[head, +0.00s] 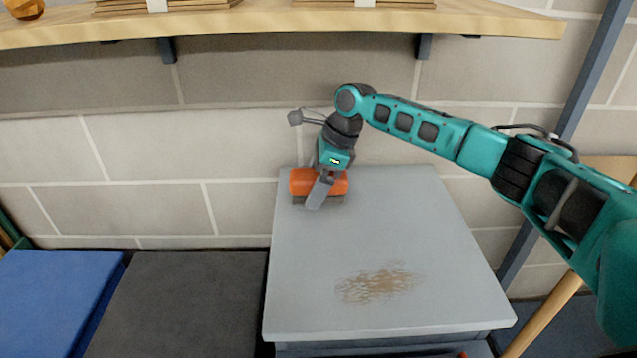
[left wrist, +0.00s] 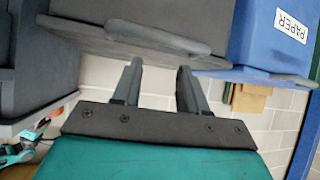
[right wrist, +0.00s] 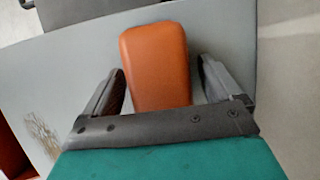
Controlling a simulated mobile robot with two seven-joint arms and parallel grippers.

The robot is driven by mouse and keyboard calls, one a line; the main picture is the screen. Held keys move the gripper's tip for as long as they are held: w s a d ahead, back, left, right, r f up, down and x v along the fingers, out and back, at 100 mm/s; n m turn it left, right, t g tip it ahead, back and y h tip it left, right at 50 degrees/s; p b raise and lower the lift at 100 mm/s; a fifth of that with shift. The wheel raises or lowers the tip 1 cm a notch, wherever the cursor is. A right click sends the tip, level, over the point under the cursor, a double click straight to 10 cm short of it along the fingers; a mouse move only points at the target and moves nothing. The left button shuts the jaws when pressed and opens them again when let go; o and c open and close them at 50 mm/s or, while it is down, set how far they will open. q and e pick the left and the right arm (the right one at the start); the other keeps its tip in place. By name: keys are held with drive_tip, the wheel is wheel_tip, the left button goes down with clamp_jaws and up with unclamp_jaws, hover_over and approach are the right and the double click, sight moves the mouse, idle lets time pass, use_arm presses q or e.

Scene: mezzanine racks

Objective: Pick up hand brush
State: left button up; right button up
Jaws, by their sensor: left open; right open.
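The hand brush (head: 301,183) has an orange top and dark grey bristles below. It lies on the far end of a light grey cabinet top (head: 370,240), near the wall. My right gripper (head: 318,192) is at the brush, with one finger in front of it. In the right wrist view the orange brush (right wrist: 155,60) lies between the two open fingers of my right gripper (right wrist: 160,88), with a gap visible at the right finger. My left gripper (left wrist: 157,80) is open and empty, facing grey and blue bins; it is not in the head view.
A brown crumbly patch (head: 380,284) is on the near part of the cabinet top. A wooden shelf (head: 290,24) with stacked boards hangs above. A dark grey lid (head: 180,300) and a blue lid (head: 55,295) are at left. A blue bin labelled PAPER (left wrist: 262,38) is near my left gripper.

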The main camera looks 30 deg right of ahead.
sight(315, 175)
use_arm(q)
drive_tip(key=shift+r+p, duration=0.4)
use_arm(e)
drive_tip(key=shift+f, duration=0.15)
drive_tip(key=shift+c, duration=0.4)
drive_tip(key=c, duration=1)
drive_tip(key=shift+c, duration=0.2)
drive_tip(key=shift+b, duration=0.8)
wheel_tip(315, 175, up, 9)
drive_tip(key=shift+s+a+f+p, duration=0.1)
drive_tip(key=shift+s+f+p, duration=0.1)
drive_tip(key=shift+p, duration=0.75)
use_arm(q)
drive_tip(key=shift+s+a+f+y+p, duration=0.1)
drive_tip(key=shift+s+a+y+p, duration=0.1)
drive_tip(key=shift+a+p, duration=0.25)
drive_tip(key=shift+s+a+f+y+p, duration=0.1)
drive_tip(key=shift+s+a+p, duration=0.1)
drive_tip(key=shift+a+p, duration=0.15)
use_arm(e)
drive_tip(key=s+a, duration=0.4)
drive_tip(key=s, duration=0.4)
drive_tip(key=s+a+f, duration=0.1)
drive_tip(key=s+a, duration=0.3)
drive_tip(key=s, duration=0.5)
drive_tip(key=shift+s+a, duration=0.25)
drive_tip(key=shift+s, duration=0.05)
